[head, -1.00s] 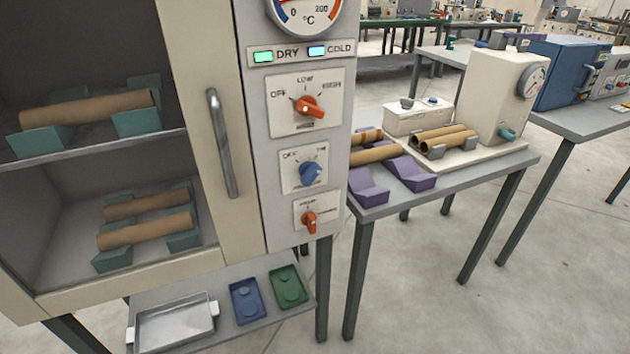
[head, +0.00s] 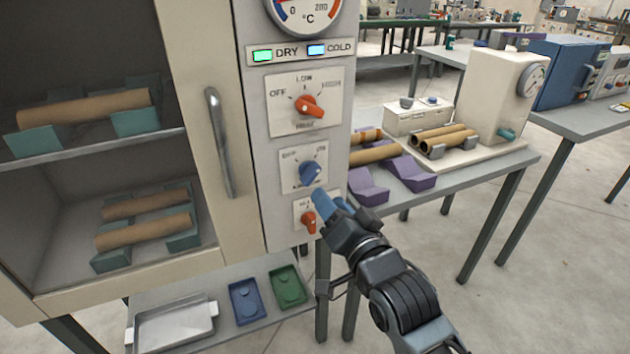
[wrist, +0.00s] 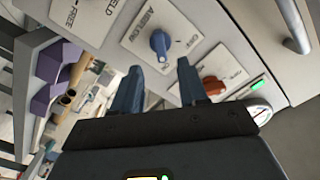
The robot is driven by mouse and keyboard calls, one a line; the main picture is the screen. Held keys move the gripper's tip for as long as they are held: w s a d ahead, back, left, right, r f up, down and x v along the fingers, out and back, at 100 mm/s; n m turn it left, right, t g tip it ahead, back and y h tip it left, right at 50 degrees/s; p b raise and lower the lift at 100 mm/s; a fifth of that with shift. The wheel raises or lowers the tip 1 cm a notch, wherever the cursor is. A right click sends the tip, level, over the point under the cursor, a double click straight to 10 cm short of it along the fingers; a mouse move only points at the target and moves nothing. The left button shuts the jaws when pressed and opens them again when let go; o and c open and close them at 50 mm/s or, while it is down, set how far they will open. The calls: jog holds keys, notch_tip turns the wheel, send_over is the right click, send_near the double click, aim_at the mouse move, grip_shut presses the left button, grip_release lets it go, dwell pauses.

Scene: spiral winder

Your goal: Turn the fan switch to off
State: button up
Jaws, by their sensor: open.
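The blue fan switch (head: 311,173) is the middle of three knobs on the cream oven panel. Its small plate reads OFF at the left and ON at the right, and its pointer leans to the upper right, toward ON. My gripper (head: 330,203) is open and empty, just below and right of this knob, in front of the panel. In the wrist view the blue knob (wrist: 159,43) lies ahead of the gap between my two fingertips (wrist: 159,68), apart from both. The fingers do not appear to touch it.
An orange-red knob (head: 310,106) sits above and another (head: 309,221) below, the lower one partly hidden by my gripper. A vertical door handle (head: 219,142) is to the left. A table (head: 455,178) with purple cradles (head: 368,188) and tubes stands close behind at right.

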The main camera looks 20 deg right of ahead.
aim_at(313, 178)
jog(key=w+p, duration=0.1)
jog(key=w, duration=0.6)
jog(key=shift+w, duration=0.4)
grip_shut()
